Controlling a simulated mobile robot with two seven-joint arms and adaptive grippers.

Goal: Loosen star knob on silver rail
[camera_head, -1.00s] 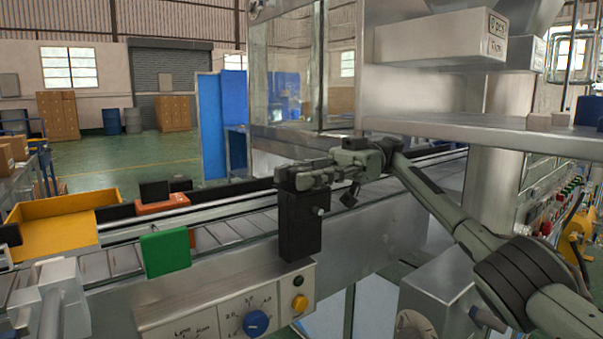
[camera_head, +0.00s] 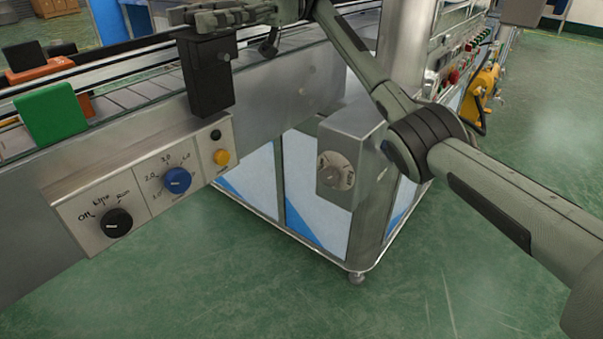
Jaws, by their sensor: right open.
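My right gripper (camera_head: 230,14) is at the top edge, just above a black block (camera_head: 205,75) on the side of the conveyor. It is open, and its upper part is cut off by the frame. The silver rail (camera_head: 105,71) runs along the conveyor to the left of the block. I cannot make out a clear star-shaped knob on it; the gripper covers part of the rail. My left gripper is not in view.
A control panel (camera_head: 140,180) has a black dial (camera_head: 116,222), a blue dial (camera_head: 177,180) and a yellow button (camera_head: 221,157). Green (camera_head: 50,112) and orange (camera_head: 40,69) blocks sit along the conveyor. A grey box (camera_head: 350,165) with a round dial stands right. Green floor is clear in front.

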